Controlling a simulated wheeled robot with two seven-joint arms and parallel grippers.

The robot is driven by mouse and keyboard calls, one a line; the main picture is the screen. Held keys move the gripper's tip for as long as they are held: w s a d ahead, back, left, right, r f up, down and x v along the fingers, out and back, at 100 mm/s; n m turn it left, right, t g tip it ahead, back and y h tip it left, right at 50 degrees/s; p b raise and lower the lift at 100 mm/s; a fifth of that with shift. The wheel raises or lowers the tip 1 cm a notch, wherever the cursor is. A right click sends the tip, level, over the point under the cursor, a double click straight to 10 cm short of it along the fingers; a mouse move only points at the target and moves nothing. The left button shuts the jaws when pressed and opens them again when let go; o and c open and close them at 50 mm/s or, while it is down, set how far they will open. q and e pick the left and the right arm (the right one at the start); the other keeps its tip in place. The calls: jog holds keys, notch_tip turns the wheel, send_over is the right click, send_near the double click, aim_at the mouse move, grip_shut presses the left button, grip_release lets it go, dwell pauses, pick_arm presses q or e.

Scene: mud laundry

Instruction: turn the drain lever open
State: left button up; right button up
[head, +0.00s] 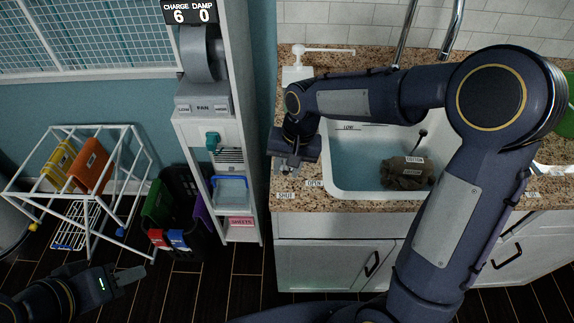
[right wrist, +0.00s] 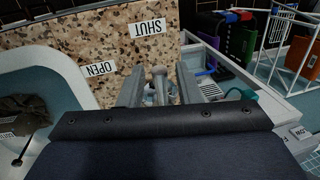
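My right gripper (head: 287,167) points down over the counter's left end, beside the sink (head: 335,190). In the right wrist view my right gripper (right wrist: 159,88) has its two fingers apart. A small pale metal lever (right wrist: 158,74) stands between the fingers, with a gap seeming to show on each side. The gripper hides the lever in the head view. A SHUT label (right wrist: 147,27) and an OPEN label (right wrist: 99,69) lie on the counter near it. The sink holds bluish water and a brown bundle (head: 405,172). My left gripper (head: 138,274) is low over the floor at the left, away from the counter.
A white shelf tower (head: 243,150) stands just left of the counter. A white drying rack (head: 115,195) with orange and yellow cloths and a dark bin (head: 185,215) with coloured items stand further left. A white tap-like fixture (head: 320,49) is behind the right arm.

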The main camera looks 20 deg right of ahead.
grip_shut()
jog(key=shift+d, duration=0.1)
jog(key=shift+d+r+n+p, duration=0.1)
jog(key=shift+d+n+p, duration=0.1)
jog(key=shift+d+n, duration=0.4)
jog(key=shift+d+n+p, duration=0.15)
jog(key=shift+d+n, duration=0.05)
jog(key=shift+n, duration=0.7)
jog(key=n, duration=0.1)
jog(key=d+n+g, duration=0.1)
jog(key=shift+w+d+n+p, duration=0.1)
jog(key=shift+d+n+p, duration=0.2)
jog(key=shift+n, duration=0.1)
jog(key=n, duration=0.1)
jog(key=d+n, duration=0.1)
jog(key=n, duration=0.1)
jog(key=shift+w+d+g+p, duration=0.25)
jog(key=shift+w+g+p, duration=0.05)
jog(key=shift+w+p, duration=0.1)
jog(key=shift+w+d+n+p, duration=0.15)
jog(key=shift+w+d+n, duration=0.15)
jog(key=shift+n, duration=0.5)
jog(key=shift+w+d+n+p, duration=0.15)
jog(key=shift+d+n, duration=0.15)
jog(key=shift+n, duration=0.5)
jog(key=shift+o, duration=0.6)
grip_release()
jog(key=shift+g, duration=0.3)
